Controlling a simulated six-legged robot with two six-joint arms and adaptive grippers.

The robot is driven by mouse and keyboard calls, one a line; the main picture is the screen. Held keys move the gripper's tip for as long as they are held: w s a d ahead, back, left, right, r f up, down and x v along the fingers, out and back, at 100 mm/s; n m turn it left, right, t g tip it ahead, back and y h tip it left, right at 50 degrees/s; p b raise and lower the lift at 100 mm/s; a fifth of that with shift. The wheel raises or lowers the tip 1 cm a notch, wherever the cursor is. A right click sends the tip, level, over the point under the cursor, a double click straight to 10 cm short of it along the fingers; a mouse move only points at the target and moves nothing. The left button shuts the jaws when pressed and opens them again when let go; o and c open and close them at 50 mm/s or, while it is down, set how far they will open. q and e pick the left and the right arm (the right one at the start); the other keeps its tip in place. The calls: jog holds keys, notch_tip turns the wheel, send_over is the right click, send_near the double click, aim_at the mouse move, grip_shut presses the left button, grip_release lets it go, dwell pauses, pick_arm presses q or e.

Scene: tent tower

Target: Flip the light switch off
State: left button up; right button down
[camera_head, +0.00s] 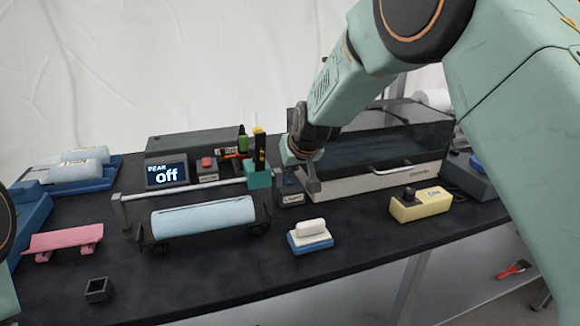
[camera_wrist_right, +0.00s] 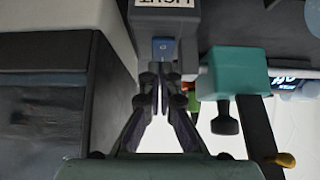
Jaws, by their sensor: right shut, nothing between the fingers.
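The light switch (camera_head: 291,199) is a small dark box with a white label, standing on the dark bench just left of the glass-lidded machine. In the right wrist view its label shows upside down at the top edge, with a blue rocker (camera_wrist_right: 163,48) beside it. My right gripper (camera_head: 311,183) is over the switch, pointing down. In the wrist view its fingertips (camera_wrist_right: 160,72) are together and empty, close to the blue rocker. I cannot tell whether they touch it, or which way the rocker is tipped. My left gripper is out of view.
The glass-lidded machine (camera_head: 378,181) stands close on the right. A yellow switch box (camera_head: 421,206) and an eraser (camera_head: 310,238) lie nearer the front.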

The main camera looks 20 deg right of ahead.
aim_at(291, 182)
jog(key=shift+r+p, duration=0.65)
jog(key=shift+p, duration=0.05)
jog(key=r+p, duration=0.2)
jog(key=shift+s+r+p, duration=0.3)
jog(key=shift+r, duration=0.1)
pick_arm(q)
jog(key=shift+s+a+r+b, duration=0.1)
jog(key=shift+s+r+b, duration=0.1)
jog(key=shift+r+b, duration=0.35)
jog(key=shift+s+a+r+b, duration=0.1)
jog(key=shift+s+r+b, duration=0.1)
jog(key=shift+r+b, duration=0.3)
pick_arm(e)
jog(key=s+r, duration=0.5)
jog(key=s, duration=0.3)
jog(key=shift+s+r, duration=0.15)
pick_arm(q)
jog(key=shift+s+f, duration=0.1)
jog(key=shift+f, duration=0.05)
pick_arm(e)
jog(key=shift+s+d+r, duration=0.1)
jog(key=shift+s, duration=0.05)
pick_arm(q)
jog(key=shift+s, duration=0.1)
pick_arm(e)
jog(key=shift+s, duration=0.1)
